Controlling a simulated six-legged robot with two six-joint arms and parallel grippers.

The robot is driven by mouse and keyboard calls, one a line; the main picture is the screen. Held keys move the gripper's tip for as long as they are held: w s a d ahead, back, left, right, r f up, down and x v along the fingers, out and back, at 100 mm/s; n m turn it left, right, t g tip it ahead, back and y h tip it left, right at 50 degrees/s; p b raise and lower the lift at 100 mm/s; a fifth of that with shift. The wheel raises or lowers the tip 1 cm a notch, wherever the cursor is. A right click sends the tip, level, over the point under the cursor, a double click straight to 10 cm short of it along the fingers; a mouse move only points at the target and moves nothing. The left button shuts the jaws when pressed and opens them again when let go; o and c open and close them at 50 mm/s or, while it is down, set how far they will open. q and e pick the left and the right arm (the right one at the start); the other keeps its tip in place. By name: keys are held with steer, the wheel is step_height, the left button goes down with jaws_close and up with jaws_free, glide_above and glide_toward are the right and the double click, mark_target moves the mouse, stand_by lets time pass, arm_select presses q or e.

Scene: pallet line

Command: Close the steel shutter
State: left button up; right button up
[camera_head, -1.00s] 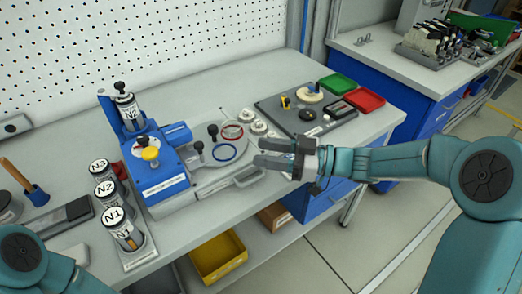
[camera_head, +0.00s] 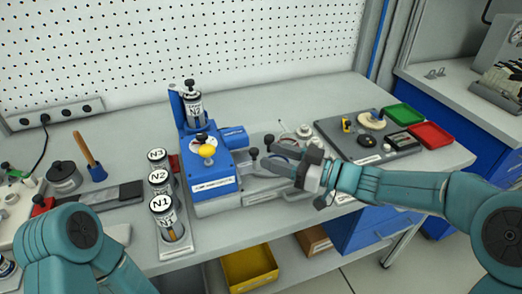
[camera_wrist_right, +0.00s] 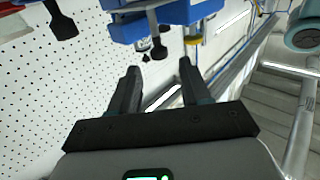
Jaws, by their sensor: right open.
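The blue machine (camera_head: 208,165) stands on the bench, with a yellow knob (camera_head: 207,151) on top and a grey steel part beside it on the right. A black knob (camera_head: 253,153) stands upright near that steel part. I cannot tell for sure which steel piece is the shutter. My right gripper (camera_head: 277,160) is open and empty over the steel part, partly hiding it. In the right wrist view, my right gripper's fingers (camera_wrist_right: 158,68) are apart, with a black knob (camera_wrist_right: 158,50) beyond and between them. My left arm shows at lower left, its gripper out of view.
Canisters N1 (camera_head: 166,225), N2 and N3 stand left of the machine. A grey board (camera_head: 392,153) with small parts, a green tray (camera_head: 404,117) and a red tray (camera_head: 433,135) lie to the right. A yellow bin (camera_head: 248,268) sits below the bench.

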mark_target(260, 170)
arm_select(q)
steer(key=shift+r, duration=0.15)
arm_select(e)
steer(key=shift+x, duration=2.2)
jaws_close()
arm_select(q)
steer(key=shift+r, duration=0.1)
arm_select(e)
steer(key=shift+w+a+r+p, duration=0.15)
steer(key=shift+w+p, duration=0.35)
steer(key=shift+w, duration=0.1)
steer(key=shift+w+a, duration=0.25)
steer(key=shift+w, duration=0.6)
arm_select(q)
steer(key=shift+w+a+r, duration=0.2)
steer(key=shift+w+r, duration=0.35)
steer(key=shift+w, duration=0.15)
